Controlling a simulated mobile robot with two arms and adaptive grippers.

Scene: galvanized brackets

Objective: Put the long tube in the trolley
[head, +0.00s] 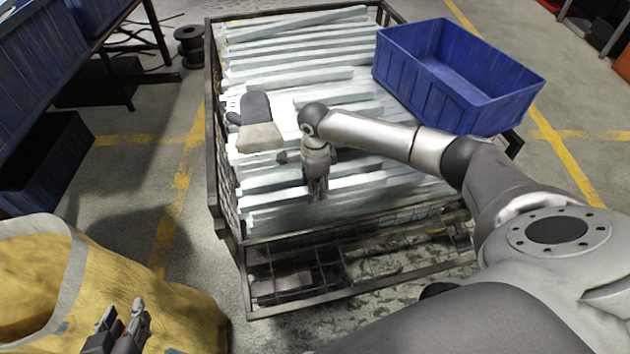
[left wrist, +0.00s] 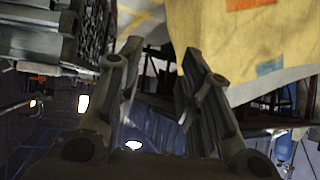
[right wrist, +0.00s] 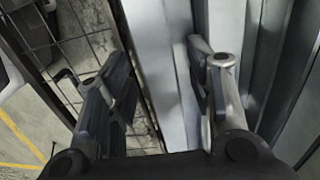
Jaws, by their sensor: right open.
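Several long grey-white metal lengths lie side by side in the wire-mesh trolley (head: 212,120); I cannot tell which one is the long tube. My right gripper (head: 318,195) points down over the lengths near the trolley's front edge. In the right wrist view its open fingers (right wrist: 165,85) stand on either side of a pale metal length (right wrist: 158,40), beside the mesh wall; I cannot tell whether they touch it. My left gripper (head: 125,318) is open and empty, low at the left by the yellow bag; its spread fingers also show in the left wrist view (left wrist: 165,75).
A large yellow bag (head: 130,270) stands at the front left. A black spool (head: 190,45) is on the floor behind.

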